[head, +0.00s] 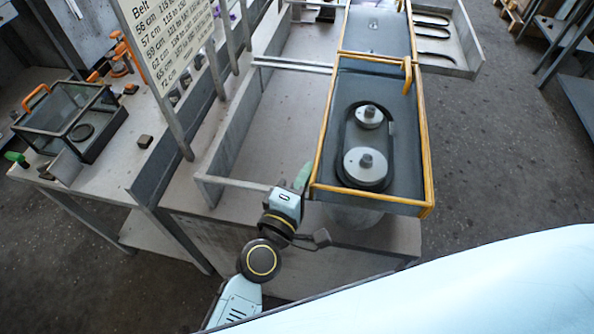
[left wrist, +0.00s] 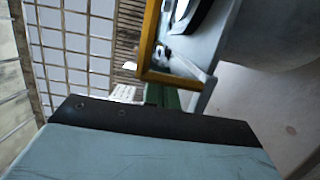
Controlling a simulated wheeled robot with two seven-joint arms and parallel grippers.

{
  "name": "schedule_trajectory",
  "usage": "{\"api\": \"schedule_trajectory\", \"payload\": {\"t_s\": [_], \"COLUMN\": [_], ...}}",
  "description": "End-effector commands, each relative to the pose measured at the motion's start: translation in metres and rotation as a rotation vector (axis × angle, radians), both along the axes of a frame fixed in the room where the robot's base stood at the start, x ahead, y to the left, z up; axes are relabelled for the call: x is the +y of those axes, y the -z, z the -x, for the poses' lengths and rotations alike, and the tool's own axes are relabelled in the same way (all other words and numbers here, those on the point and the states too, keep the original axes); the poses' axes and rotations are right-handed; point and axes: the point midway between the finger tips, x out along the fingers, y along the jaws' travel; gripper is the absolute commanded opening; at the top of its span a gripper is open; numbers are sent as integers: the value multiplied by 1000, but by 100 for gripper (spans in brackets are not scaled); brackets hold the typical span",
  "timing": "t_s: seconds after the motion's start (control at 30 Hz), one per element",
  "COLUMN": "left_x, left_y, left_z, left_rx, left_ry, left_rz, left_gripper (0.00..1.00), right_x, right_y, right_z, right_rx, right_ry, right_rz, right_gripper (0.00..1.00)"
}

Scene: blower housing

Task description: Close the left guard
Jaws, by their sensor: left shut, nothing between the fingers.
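A dark housing (head: 400,150) with yellow edges stands on the bench in the head view. Two grey pulleys, a small one (head: 369,115) and a larger one (head: 365,165), sit in its face with a belt around them. A second yellow-edged panel (head: 376,32) with a yellow handle (head: 407,76) adjoins its far edge; I cannot tell for sure which part is the left guard. My left gripper (head: 302,177) is shut and empty, its green fingers close beside the housing's near left edge. In the left wrist view the green fingers (left wrist: 165,97) are by a yellow frame corner (left wrist: 150,72); contact is unclear.
A belt-size sign (head: 165,35) stands on posts to the left. A glass-sided box (head: 70,115) with an orange handle is on the left bench. A tray (head: 455,60) of dark belts is at the far right. Open floor (head: 500,160) lies right of the housing.

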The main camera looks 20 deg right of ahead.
Motion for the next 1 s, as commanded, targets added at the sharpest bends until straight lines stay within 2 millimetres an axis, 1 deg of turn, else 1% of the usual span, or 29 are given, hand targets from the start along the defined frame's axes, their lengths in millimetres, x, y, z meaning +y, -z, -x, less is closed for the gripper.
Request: {"api": "schedule_trajectory", "payload": {"t_s": [0.03, 0.37, 0.47, 0.63, 0.67, 0.7, 0.87, 1.0], "left_x": [-3, -2, 5, 35, 41, 47, 73, 90], "left_y": [1, 1, 1, 1, 2, 3, 2, 2], "left_z": [3, 3, 0, -12, -9, 1, 28, 46], "left_rx": [3, 4, 2, -2, 2, 5, 4, 2], "left_ry": [10, 14, 12, 6, 6, 6, 5, 4], "left_rz": [0, -1, -2, -4, -3, -2, -1, -1], "left_gripper": [0, 0, 0, 0, 0, 0, 0, 0], "right_x": [0, 0, 0, 0, 0, 0, 0, 0], "right_y": [0, 0, 0, 2, 2, 2, 6, 9], "right_z": [0, 0, 0, 0, -1, 0, -6, -3], "right_rx": [0, 0, 0, 0, -1, 0, -8, -5], "right_ry": [0, 0, 0, 0, 0, 0, 0, 0], "right_rz": [0, 0, 0, 0, 0, 0, -1, 0], "right_gripper": [36, 36, 36, 36, 36, 36, 36, 36]}}
